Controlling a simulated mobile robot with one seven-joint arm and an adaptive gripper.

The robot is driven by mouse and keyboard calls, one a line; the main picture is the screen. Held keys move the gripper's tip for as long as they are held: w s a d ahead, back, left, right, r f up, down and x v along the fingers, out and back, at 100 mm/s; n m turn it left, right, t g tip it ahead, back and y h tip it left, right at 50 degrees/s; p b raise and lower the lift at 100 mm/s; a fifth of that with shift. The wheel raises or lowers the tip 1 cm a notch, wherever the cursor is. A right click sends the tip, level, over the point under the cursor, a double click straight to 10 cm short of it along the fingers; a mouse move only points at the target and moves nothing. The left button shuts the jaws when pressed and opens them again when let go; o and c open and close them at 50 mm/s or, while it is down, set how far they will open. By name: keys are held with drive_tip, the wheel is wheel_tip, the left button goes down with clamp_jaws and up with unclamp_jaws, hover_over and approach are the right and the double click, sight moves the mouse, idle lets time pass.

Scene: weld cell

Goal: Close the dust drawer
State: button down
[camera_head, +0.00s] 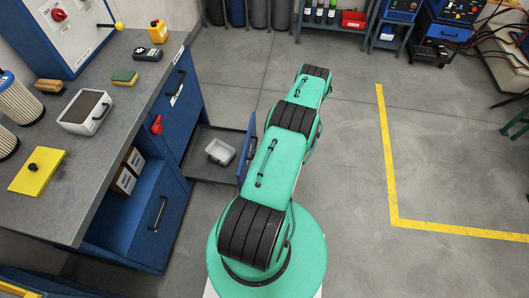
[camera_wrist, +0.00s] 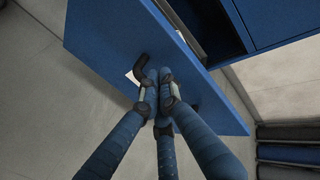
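A blue drawer stands pulled out of the cabinet in the head view, its front panel (camera_head: 247,150) away from the cabinet and a pale grey bin (camera_head: 220,151) inside. I cannot read a label that names it as the dust drawer. In the wrist view a blue drawer front (camera_wrist: 105,40) has a black handle (camera_wrist: 141,68), partly hidden by my fingers. My gripper (camera_wrist: 160,88) has its fingertips drawn together right in front of this handle. I cannot tell whether they touch it. In the head view my gripper is hidden.
The bench top (camera_head: 105,140) holds filters, a tray and a yellow plate. Yellow tape (camera_head: 388,160) marks the floor at the right, which is clear. Welding machines (camera_head: 450,25) stand at the back.

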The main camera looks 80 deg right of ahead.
sight(253, 155)
drive_tip(key=shift+w, duration=1.6)
drive_tip(key=shift+w, duration=0.2)
drive_tip(key=w+b, duration=0.1)
drive_tip(key=w, duration=3.4)
drive_tip(key=shift+w+b, duration=0.2)
drive_tip(key=shift+b, duration=0.15)
drive_tip(key=shift+w+r, duration=0.1)
drive_tip(key=shift+r, duration=0.05)
